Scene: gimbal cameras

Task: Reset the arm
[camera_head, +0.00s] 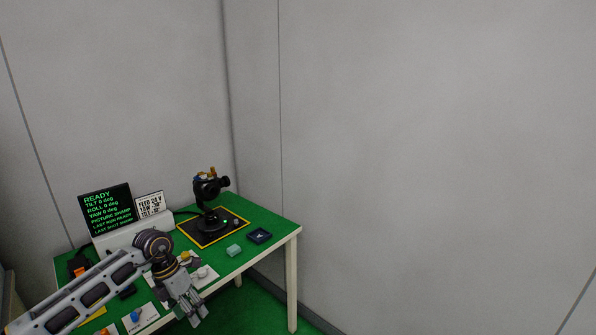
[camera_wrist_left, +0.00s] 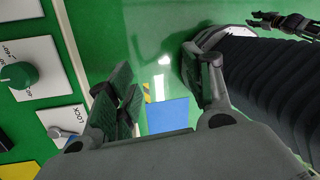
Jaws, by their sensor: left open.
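My left arm comes in from the lower left in the head view. Its gripper (camera_head: 195,312) points down over the front edge of the green table (camera_head: 272,222). In the left wrist view the two fingers of this gripper (camera_wrist_left: 168,85) stand apart with nothing between them. Below them is green floor with a blue patch (camera_wrist_left: 168,116). A dark jointed part at the top right of the left wrist view looks like my right gripper (camera_wrist_left: 285,22); it is too small to tell its jaws. It does not show in the head view.
Grey walls stand behind.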

